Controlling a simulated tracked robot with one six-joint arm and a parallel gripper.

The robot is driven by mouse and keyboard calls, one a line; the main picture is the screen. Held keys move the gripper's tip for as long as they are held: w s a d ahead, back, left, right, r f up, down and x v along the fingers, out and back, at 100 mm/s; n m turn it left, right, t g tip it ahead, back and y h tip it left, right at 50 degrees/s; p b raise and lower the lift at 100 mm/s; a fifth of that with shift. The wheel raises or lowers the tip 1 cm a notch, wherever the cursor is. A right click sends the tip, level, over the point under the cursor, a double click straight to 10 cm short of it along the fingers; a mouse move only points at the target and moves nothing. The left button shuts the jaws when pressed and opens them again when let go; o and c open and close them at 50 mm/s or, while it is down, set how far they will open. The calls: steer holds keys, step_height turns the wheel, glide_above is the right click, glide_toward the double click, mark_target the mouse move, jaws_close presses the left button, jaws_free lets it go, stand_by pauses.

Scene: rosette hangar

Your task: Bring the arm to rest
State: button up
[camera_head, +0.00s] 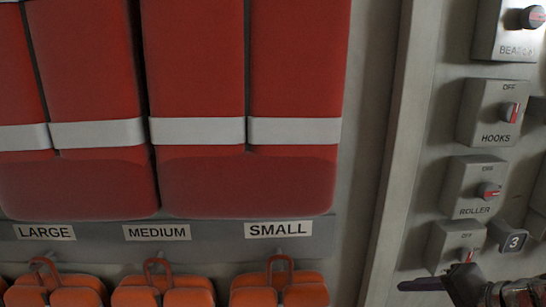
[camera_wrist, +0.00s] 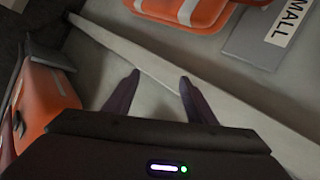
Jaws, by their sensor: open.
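My gripper (camera_wrist: 160,76) shows in the wrist view with its two dark fingers spread apart and nothing between them. Behind the fingers is a pale wall with a raised strip running diagonally. In the head view my gripper (camera_head: 425,282) is at the lower right edge, with its dark fingers pointing left. It is in front of the wall, below the ROLLER switch box (camera_head: 474,187). Most of my arm is outside the head view. I cannot tell whether the gripper touches anything.
Large red padded panels (camera_head: 245,100) hang left, above LARGE, MEDIUM and SMALL (camera_head: 279,229) labels and orange packs (camera_head: 279,290). An orange object (camera_wrist: 52,95) is at left in the wrist view.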

steer(key=s+a+n+g+h, duration=0.1)
steer(key=s+a+n+h, duration=0.1)
steer(key=s+a+n, duration=0.2)
steer(key=s+a+f+n+g+h, duration=0.1)
steer(key=s+a+n, duration=0.4)
steer(key=a, duration=0.5)
steer(key=shift+a+f+n+g+h, duration=0.35)
steer(key=shift+n+h, duration=0.25)
steer(key=shift+n, duration=0.6)
steer(key=shift+c, duration=0.5)
